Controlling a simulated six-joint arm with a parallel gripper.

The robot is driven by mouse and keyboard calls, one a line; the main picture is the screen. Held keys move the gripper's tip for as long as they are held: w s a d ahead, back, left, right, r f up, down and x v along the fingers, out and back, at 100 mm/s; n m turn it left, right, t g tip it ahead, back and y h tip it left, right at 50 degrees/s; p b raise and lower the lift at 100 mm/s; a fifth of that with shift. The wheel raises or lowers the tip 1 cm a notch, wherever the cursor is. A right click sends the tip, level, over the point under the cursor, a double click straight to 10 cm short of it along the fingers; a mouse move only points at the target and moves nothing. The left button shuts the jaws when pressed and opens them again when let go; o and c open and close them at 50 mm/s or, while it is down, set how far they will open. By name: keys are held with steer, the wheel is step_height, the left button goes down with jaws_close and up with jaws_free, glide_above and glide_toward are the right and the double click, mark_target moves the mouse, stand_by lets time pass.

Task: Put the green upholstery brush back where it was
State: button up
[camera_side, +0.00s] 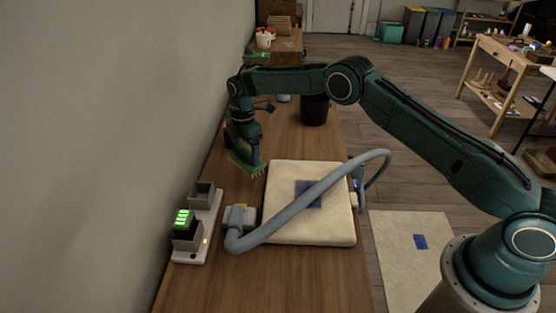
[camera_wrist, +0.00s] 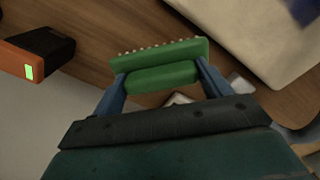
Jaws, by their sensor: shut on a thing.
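The green upholstery brush (camera_wrist: 160,65) is held between the two blue fingers of my gripper (camera_wrist: 163,80) in the wrist view. A row of pale bristle tips shows along its far edge. In the side view the brush (camera_side: 245,163) is at the lower end of my gripper (camera_side: 246,155), beside the left far corner of a cream cushion (camera_side: 283,232). The brush looks tilted. I cannot tell whether it touches the wooden table (camera_side: 215,285) or is just above it.
A grey hose (camera_side: 310,195) arches over the cushion, which has a blue patch (camera_side: 307,193). A charger with a green-lit battery (camera_side: 184,222) stands near the wall at left. A black bin (camera_side: 314,110) stands farther back. An orange and black block (camera_wrist: 38,52) shows in the wrist view.

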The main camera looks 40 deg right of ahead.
mark_target(246, 158)
steer(key=shift+f, duration=1.85)
steer(key=shift+f, duration=0.1)
steer(key=o, duration=0.9)
steer(key=shift+o, duration=0.2)
step_height(246, 158, up, 12)
steer(key=shift+r, duration=0.15)
